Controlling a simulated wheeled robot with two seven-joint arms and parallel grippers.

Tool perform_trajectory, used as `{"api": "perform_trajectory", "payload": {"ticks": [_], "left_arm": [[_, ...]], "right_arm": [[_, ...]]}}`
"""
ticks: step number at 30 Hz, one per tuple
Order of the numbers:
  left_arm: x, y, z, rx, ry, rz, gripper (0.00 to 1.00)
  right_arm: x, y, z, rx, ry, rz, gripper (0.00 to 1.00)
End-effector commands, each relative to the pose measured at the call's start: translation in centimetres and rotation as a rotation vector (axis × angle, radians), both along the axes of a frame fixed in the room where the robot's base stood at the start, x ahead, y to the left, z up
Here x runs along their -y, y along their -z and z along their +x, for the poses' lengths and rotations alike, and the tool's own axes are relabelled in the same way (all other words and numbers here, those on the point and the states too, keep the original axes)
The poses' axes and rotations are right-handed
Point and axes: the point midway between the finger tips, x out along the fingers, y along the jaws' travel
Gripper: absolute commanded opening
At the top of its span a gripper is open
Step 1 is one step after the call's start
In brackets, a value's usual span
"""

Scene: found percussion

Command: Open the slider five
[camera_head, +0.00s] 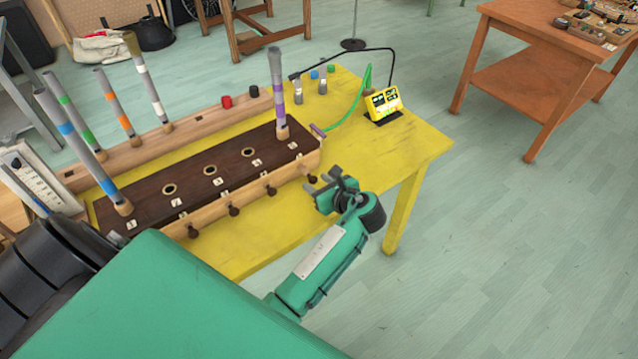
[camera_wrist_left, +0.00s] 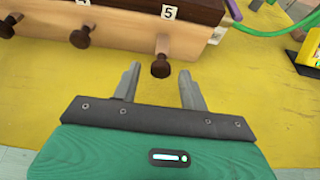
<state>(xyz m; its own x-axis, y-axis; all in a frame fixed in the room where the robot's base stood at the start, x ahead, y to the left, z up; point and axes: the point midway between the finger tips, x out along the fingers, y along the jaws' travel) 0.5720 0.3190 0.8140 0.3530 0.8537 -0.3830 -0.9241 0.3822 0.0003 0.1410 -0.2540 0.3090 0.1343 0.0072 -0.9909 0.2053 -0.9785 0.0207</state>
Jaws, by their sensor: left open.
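The long wooden instrument box (camera_head: 258,197) with a dark brown top stands on the yellow table. Its front side carries a row of dark round knobs. The knob of slider five (camera_wrist_left: 160,66) is below the label 5 (camera_wrist_left: 169,12) in the wrist view, at the box's right end. My left gripper (camera_head: 314,184) is open and empty in front of that end. In the wrist view its two fingertips (camera_wrist_left: 159,75) lie left and right of knob five, and I cannot tell whether they touch it. My right gripper is not in view.
A striped purple tube (camera_head: 277,85) stands at the box's right end, and other striped tubes stand to the left. A yellow device (camera_head: 383,104) with a green cable is on the table's right part. The yellow table's front strip (camera_head: 262,232) is bare.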

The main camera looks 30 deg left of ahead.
Motion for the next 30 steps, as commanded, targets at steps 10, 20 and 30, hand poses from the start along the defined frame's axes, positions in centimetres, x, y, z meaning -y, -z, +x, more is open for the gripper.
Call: {"api": "perform_trajectory", "payload": {"ticks": [10, 20, 30], "left_arm": [[1.8, -1.4, -0.7, -0.002, 0.002, 0.000, 0.44], [6.0, -3.3, -2.4, -0.003, 0.002, -0.002, 0.44], [10.1, -4.9, -4.2, -0.002, 0.001, -0.001, 0.44]], "right_arm": [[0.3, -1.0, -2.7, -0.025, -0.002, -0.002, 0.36], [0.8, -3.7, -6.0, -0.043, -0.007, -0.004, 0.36], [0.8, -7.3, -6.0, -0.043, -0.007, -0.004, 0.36]]}}
